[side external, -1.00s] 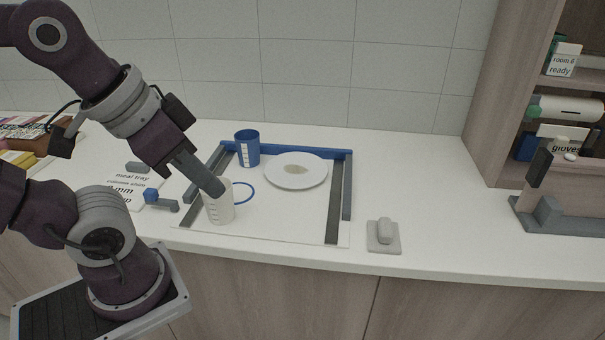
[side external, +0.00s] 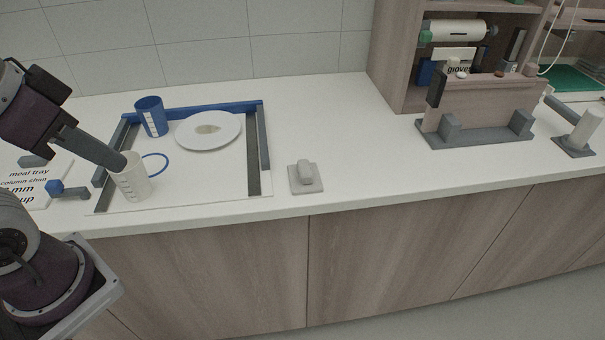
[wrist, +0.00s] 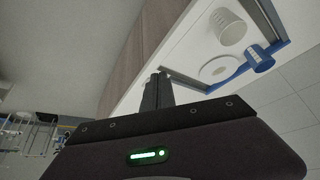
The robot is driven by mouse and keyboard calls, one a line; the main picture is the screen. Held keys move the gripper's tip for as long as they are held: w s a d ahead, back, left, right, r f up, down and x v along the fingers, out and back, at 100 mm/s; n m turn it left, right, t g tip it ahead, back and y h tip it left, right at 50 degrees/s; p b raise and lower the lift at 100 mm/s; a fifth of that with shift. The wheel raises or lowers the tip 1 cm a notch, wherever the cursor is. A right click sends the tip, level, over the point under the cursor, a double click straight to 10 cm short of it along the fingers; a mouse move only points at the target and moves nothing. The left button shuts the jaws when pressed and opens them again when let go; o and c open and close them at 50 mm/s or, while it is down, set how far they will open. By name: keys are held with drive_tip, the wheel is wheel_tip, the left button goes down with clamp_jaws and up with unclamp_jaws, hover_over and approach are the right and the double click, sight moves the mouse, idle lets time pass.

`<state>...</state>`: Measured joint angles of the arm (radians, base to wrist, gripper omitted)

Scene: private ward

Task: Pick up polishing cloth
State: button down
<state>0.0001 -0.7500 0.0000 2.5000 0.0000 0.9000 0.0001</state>
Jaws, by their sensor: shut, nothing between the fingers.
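I cannot make out a polishing cloth for certain in either view. My gripper (side external: 118,162) is at the left in the side view, its fingers overlapping the rim of a white cup (side external: 133,182). In the wrist view my gripper (wrist: 163,76) has its fingers together and empty, apart from the white cup (wrist: 230,30). A grey-white block on a square pad (side external: 305,175) sits on the counter right of the tray.
A blue-and-grey-edged tray (side external: 262,150) holds the white cup, the plate and a blue cup (side external: 152,117). A lettered card (side external: 28,180) lies left of it. A grey stand (side external: 480,134) and wooden shelf (side external: 395,60) are at the right.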

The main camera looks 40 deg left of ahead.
unclamp_jaws()
idle(0.4)
drive_tip(key=n+g, duration=0.6)
drive_tip(key=n, duration=2.1)
hover_over(305, 167)
drive_tip(key=f, duration=1.4)
drive_tip(key=shift+s+a+f, duration=0.1)
drive_tip(key=shift+a+f, duration=0.2)
drive_tip(key=f, duration=0.7)
drive_tip(key=shift+d+f, duration=0.25)
drive_tip(key=shift+f, duration=0.1)
